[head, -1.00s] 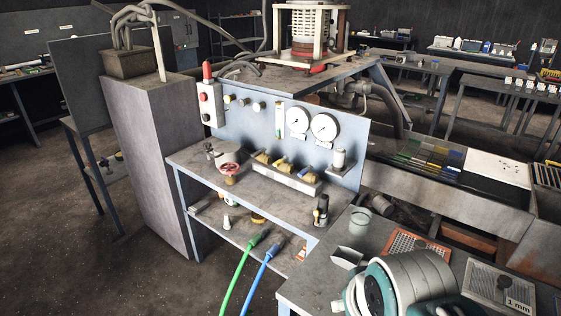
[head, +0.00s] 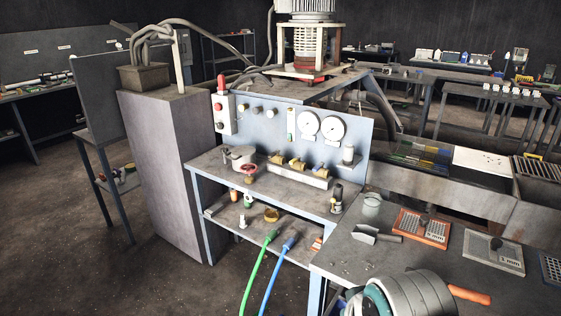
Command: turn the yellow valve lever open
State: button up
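A manifold bar (head: 292,176) with several small brass-yellow valves (head: 297,163) lies on the upper shelf of the blue-grey panel stand. The yellow lever is too small to tell apart from these valve bodies, and I cannot tell how it is turned. A valve with a red handwheel (head: 248,169) stands left of the manifold. My gripper is not in view.
The upper shelf (head: 216,166) is partly clear at its front. Green hose (head: 256,272) and blue hose (head: 277,275) run down in front. A bench (head: 392,260) with a scoop (head: 377,234) and sieves stands at right.

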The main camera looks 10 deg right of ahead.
aim_at(296, 160)
jog(key=i+j+z, duration=0.15)
jog(key=j, duration=0.35)
jog(key=i+j+z, duration=0.1)
jog(key=j, duration=0.4)
jog(key=i+j+z, duration=0.15)
jog(key=j, duration=0.35)
jog(key=i+j+z, duration=0.1)
jog(key=j, duration=0.4)
jog(key=i+j+z, duration=0.15)
jog(key=i, duration=0.3)
jog(key=i+j+z, duration=0.2)
jog(key=i, duration=0.25)
jog(key=i+j+z, duration=0.15)
jog(key=i, duration=0.3)
jog(key=i+j, duration=0.15)
jog(key=i, duration=0.25)
